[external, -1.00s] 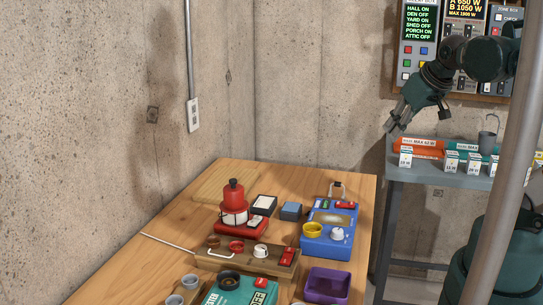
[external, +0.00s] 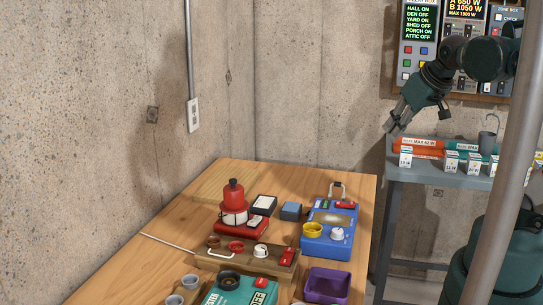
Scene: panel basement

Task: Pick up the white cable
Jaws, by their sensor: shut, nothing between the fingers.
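A thin white cable-like strand (external: 168,243) lies on the wooden table at its left edge, running from the edge toward a wooden block (external: 245,258). A short white loop (external: 221,254) shows at the block's front; I cannot tell if it joins the strand. My gripper (external: 389,127) is in the air at the upper right, beyond the table's right edge and above the grey shelf. It points down and left. Its fingers are shut and empty, well apart from the strand.
The wooden table (external: 190,225) holds a red device (external: 234,198), a blue device (external: 328,230), a purple tray (external: 327,285) and a teal box (external: 240,293). A grey shelf (external: 440,174) carries tubes and small boxes. A pole (external: 512,170) stands at the right.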

